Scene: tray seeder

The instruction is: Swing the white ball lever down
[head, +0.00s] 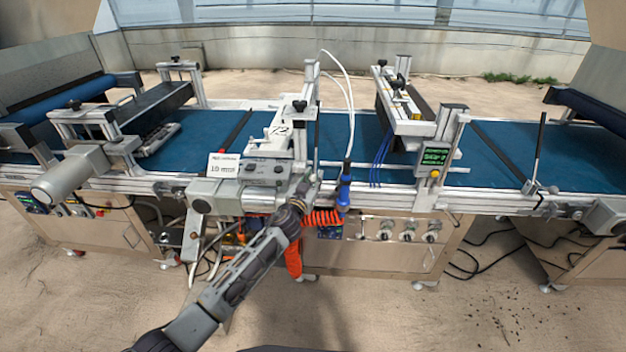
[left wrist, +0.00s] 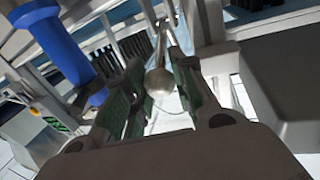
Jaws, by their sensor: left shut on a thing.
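The white ball lever shows in the left wrist view, with its round pale ball (left wrist: 158,82) on a thin metal rod (left wrist: 161,45). The ball sits between the two green-padded fingers of my left gripper (left wrist: 156,68), which is shut on it. In the head view my left gripper (head: 308,184) is at the front rail of the machine, just left of a blue-handled tool. There the gripper mostly hides the lever. My right gripper is in neither view.
The blue handle (head: 344,190) hangs close to the right of my left gripper, with an orange coiled hose (head: 322,217) below. A grey motor housing (head: 215,195) is to the left. The blue conveyor belt (head: 275,150) runs behind. Concrete floor in front is open.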

